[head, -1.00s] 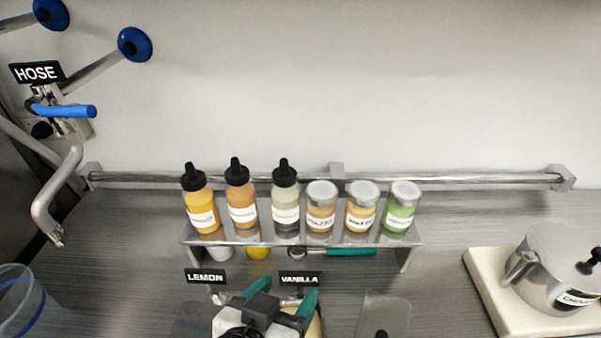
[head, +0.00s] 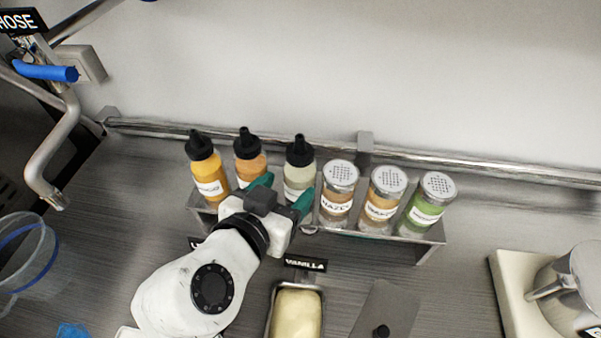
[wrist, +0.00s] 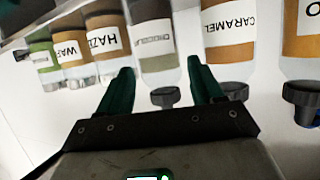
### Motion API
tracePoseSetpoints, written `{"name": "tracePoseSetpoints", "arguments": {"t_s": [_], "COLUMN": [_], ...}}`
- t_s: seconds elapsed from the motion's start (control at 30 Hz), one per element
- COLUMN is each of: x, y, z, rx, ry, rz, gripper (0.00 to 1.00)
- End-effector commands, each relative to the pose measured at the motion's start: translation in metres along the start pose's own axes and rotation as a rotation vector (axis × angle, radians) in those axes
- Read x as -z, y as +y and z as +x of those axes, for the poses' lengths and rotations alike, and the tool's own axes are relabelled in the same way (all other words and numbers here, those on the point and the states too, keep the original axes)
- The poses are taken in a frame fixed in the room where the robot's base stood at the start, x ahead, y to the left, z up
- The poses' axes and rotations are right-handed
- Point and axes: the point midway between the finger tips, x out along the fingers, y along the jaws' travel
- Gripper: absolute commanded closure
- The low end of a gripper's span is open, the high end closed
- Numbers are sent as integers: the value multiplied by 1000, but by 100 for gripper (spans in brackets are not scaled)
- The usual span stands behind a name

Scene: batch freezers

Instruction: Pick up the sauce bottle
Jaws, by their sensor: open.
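Three sauce bottles with black caps stand upright on a metal rack: a yellow-orange one (head: 207,172), an orange-brown one (head: 250,168) and a grey-green one (head: 299,172). My gripper (head: 283,190) is open, with its green fingers in front of the rack at the grey-green bottle. In the wrist view, which is upside down, the grey-green bottle (wrist: 156,48) lines up with the gap between my fingers (wrist: 161,82). The caramel-labelled orange-brown bottle (wrist: 229,40) is beside one finger. Contact with a bottle cannot be told. The grey-green bottle's label is too small to read.
Shaker jars (head: 383,195) share the rack (head: 428,245) to the right. A rail (head: 240,136) runs behind. A tub (head: 296,312) and a "VANILLA" sign (head: 305,264) are in front. A pot (head: 575,290) stands at right, a clear container (head: 25,255) at left.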

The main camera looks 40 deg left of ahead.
Motion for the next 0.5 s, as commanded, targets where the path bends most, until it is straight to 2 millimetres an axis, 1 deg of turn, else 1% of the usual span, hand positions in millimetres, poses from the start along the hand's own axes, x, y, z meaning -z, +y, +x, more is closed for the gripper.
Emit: {"name": "tracePoseSetpoints", "arguments": {"t_s": [0.2, 0.3, 0.4, 0.5], "x": [-1, -2, -3, -4], "y": [3, 2, 2, 2], "z": [30, 41, 47, 48], "rx": [-4, -2, -1, -1], "ry": [-3, -2, -2, -2], "rz": [-2, -2, -1, -1], "gripper": [34, 34, 34, 34]}}
